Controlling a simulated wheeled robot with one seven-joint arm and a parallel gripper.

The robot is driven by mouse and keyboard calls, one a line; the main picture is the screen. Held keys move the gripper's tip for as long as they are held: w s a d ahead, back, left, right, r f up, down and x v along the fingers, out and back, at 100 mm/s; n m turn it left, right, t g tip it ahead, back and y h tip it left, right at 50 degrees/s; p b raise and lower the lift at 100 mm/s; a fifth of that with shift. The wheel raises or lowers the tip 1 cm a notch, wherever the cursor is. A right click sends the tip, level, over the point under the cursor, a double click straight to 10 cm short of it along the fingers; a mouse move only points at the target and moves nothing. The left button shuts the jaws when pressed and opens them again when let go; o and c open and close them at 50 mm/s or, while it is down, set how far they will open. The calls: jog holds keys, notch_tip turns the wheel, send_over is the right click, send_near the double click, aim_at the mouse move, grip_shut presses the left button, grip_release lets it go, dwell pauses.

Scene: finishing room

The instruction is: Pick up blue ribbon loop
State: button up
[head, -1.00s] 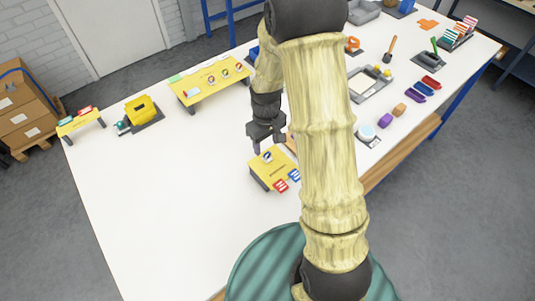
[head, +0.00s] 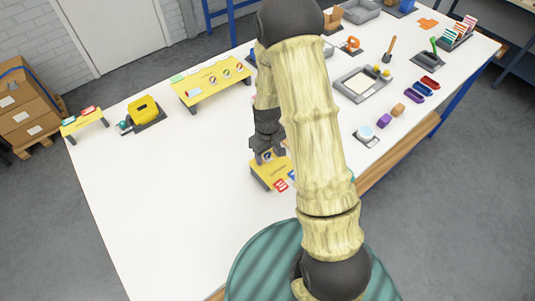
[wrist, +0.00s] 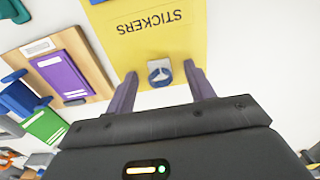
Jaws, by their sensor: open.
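The blue ribbon loop (wrist: 160,77) is a small dark blue ring at a grey holder, near the edge of a yellow board (wrist: 150,35) marked STICKERS. My gripper (wrist: 160,68) is open, with one purple finger on each side of the loop in the wrist view. Whether the fingers touch the loop cannot be told. In the head view my gripper (head: 266,155) is low over the same yellow board (head: 263,174), and the loop is mostly hidden by the fingers.
A red card (head: 281,185) lies by the board's near edge. The wrist view shows a wooden tray (wrist: 98,75) with a purple card (wrist: 60,78), and a green card (wrist: 45,126) beside it. A larger yellow rack (head: 212,84) stands behind. The white table (head: 165,190) is clear to the left.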

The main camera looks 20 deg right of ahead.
aim_at(267, 153)
jog(key=shift+c, duration=0.2)
dwell(0.3)
jog(key=c, duration=1)
jog(key=shift+r, duration=0.1)
jog(key=shift+r+b, duration=0.35)
jog(key=shift+r, duration=0.3)
notch_tip(267, 153, up, 9)
jog(key=shift+f+b, duration=0.2)
jog(key=shift+b, duration=0.75)
